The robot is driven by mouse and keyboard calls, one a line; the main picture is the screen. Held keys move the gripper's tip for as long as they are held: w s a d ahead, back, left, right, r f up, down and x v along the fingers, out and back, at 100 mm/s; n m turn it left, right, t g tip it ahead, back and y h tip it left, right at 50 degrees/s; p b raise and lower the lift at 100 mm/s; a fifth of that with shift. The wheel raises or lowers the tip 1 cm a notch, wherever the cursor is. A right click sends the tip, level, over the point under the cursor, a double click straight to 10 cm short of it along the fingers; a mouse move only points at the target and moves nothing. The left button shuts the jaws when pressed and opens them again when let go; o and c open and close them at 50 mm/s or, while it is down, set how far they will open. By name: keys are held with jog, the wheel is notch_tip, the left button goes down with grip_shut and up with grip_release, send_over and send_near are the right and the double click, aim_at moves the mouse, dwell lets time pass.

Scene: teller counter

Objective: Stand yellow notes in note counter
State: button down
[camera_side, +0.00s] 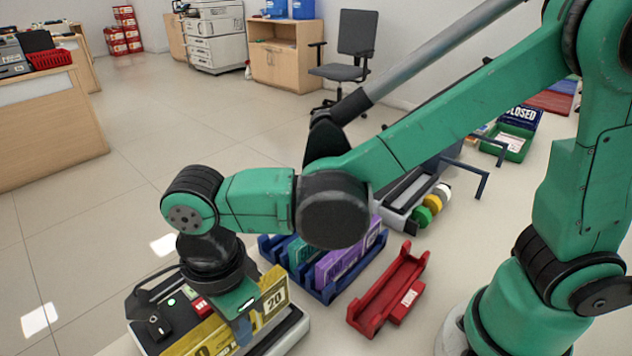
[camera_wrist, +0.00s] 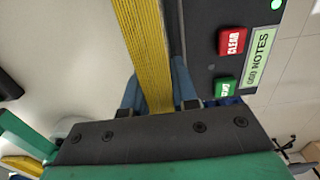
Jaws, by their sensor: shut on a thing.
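The yellow notes (camera_side: 272,296), a long upright bundle marked 20, are at the note counter (camera_side: 292,334), a dark machine with a pale base at the lower left. My gripper (camera_side: 243,331) points down and is shut on the bundle around its middle. In the wrist view the ridged yellow edge of the notes (camera_wrist: 142,40) runs between the two blue fingers of my gripper (camera_wrist: 158,92). The counter's dark panel (camera_wrist: 202,60), with red and green buttons, lies just right of the notes. Whether the bundle's lower edge rests in the counter is hidden.
A blue rack (camera_side: 326,292) holding purple and teal notes stands right of the counter. An empty red holder (camera_side: 385,292) stands farther right. Behind are a grey tray (camera_side: 398,207) with coloured rolls and a green tray (camera_side: 516,150).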

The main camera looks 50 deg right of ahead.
jog(key=shift+f, duration=0.1)
dwell(0.3)
jog(key=shift+f, duration=1)
jog(key=c, duration=0.6)
grip_release()
jog(key=shift+r, duration=3.55)
jog(key=shift+d, duration=0.1)
